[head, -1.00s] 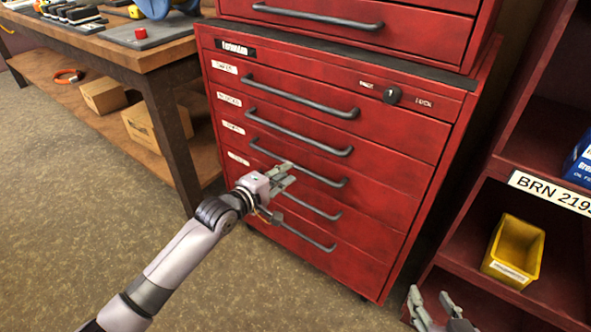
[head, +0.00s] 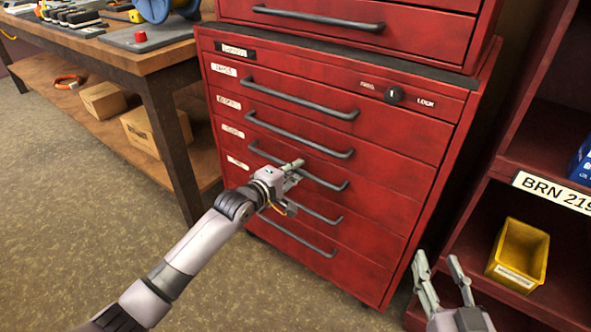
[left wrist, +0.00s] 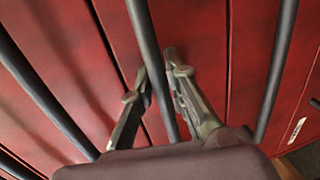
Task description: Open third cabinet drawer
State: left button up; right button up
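The red cabinet (head: 400,175) has several drawers with dark bar handles, all closed flush. The third drawer handle (head: 325,182) counted from the top of the lower cabinet is partly hidden by my left gripper (head: 298,186), which is at the drawer fronts. In the left wrist view, a dark handle (left wrist: 143,30) runs between the fingers of my left gripper (left wrist: 156,75). The fingers stand on either side with a narrow gap; firm contact cannot be made out. My right gripper (head: 442,262) is open and empty, low in front of the right shelf.
A wooden workbench (head: 150,62) with boxes (head: 138,130) on its lower shelf stands at left. A red shelf (head: 480,215) with a yellow bin (head: 519,252) is at right. Floor in front is clear.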

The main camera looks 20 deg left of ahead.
pick_arm(q)
grip_shut()
dwell(0.5)
